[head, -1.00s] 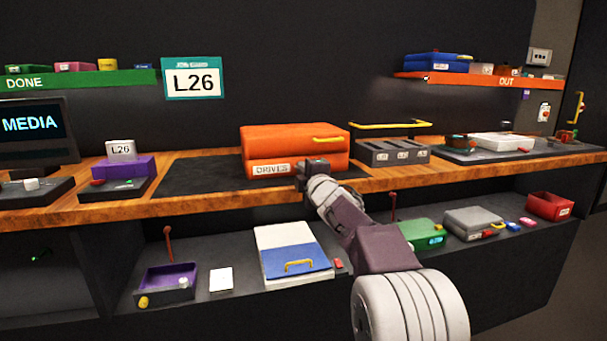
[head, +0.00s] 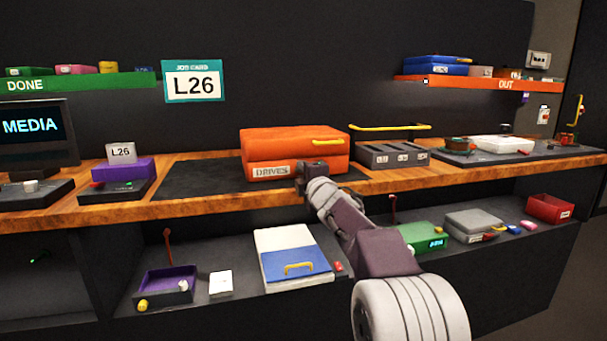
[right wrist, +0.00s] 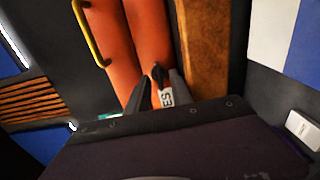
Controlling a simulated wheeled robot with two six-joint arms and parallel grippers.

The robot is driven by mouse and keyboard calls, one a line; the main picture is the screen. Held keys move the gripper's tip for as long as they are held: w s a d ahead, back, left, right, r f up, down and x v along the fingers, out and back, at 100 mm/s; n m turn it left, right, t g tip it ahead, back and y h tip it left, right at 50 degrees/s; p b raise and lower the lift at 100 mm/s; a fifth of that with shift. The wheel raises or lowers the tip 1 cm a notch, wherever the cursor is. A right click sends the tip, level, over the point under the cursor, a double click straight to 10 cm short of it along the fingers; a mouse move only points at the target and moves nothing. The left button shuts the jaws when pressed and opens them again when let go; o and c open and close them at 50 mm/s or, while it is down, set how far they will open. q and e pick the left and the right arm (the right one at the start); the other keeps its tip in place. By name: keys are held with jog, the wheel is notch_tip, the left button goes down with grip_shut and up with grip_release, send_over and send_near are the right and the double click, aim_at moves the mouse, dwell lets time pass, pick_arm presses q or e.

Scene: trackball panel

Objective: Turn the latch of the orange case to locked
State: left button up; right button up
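The orange case (head: 290,146) lies on a dark mat on the wooden counter, with a yellow handle and a "DRIVES" label (head: 270,171) on its front. My right gripper (head: 305,176) is at the case's front face, just right of the label. In the right wrist view the case (right wrist: 150,35) runs up from the fingers. My right gripper (right wrist: 160,80) has its two fingers apart, with a small dark piece (right wrist: 158,74), apparently the latch, between their tips. Whether the fingers touch it is unclear. The head view hides the latch behind the gripper. My left gripper is not in view.
A grey divided box (head: 392,156) stands right of the case, and a grey tray (head: 462,158) lies farther right. A purple box (head: 122,170) is at left. The mat (head: 200,178) left of the case is clear. A lower shelf holds a blue-and-white case (head: 292,262).

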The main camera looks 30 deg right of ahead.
jog(key=v, duration=0.9)
jog(key=shift+p, duration=0.3)
